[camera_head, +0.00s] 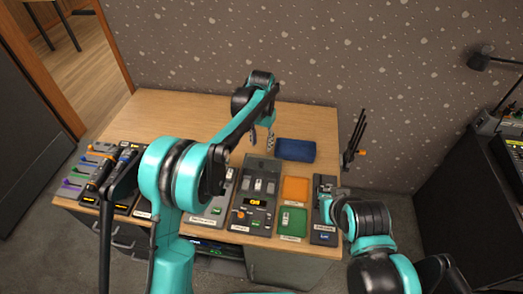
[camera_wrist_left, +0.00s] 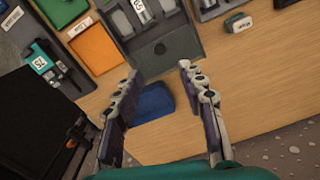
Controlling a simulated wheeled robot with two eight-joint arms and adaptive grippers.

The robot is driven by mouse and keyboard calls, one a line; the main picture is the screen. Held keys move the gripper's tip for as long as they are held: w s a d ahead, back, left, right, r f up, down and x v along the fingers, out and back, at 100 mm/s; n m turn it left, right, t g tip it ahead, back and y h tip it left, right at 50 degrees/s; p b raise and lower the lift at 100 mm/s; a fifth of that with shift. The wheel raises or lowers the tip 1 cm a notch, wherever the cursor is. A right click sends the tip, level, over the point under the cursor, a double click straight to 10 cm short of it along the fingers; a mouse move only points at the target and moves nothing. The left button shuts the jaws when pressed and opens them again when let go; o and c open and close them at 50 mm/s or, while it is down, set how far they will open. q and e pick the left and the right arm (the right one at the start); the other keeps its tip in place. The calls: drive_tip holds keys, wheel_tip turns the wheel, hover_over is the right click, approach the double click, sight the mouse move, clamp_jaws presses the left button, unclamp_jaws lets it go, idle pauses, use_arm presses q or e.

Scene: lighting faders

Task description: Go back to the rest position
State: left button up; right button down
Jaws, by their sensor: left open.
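My left gripper (camera_head: 262,139) hangs over the back middle of the wooden table, left of a dark blue block-like item (camera_head: 296,150). In the left wrist view the two fingers of this gripper (camera_wrist_left: 160,76) stand wide apart with nothing between their tips. The blue item (camera_wrist_left: 154,102) shows behind and between them, and I see no contact. My right arm (camera_head: 365,222) comes in at the lower right, but I cannot make out its gripper. My left arm covers part of the table's middle.
A control panel with a lit display (camera_head: 256,202), an orange tray (camera_head: 295,190) and a green tray (camera_head: 292,222) line the front of the table (camera_head: 165,117). A grey fader device (camera_head: 325,225) stands at the right end. Black rods (camera_head: 355,138) rise beside the right edge. The back left is clear.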

use_arm(q)
drive_tip(key=shift+r, duration=0.55)
drive_tip(key=s+a+r+n+t, duration=0.2)
drive_tip(key=s+a+r+t, duration=0.1)
drive_tip(key=s+a+r, duration=0.75)
drive_tip(key=s+a+f+n+t, duration=0.1)
drive_tip(key=s+a, duration=0.3)
drive_tip(key=s, duration=0.5)
drive_tip(key=s+a+f+n+t, duration=0.2)
drive_tip(key=s+a, duration=0.3)
drive_tip(key=s, duration=0.4)
drive_tip(key=shift+a+f+t, duration=0.15)
drive_tip(key=shift+f+t, duration=0.45)
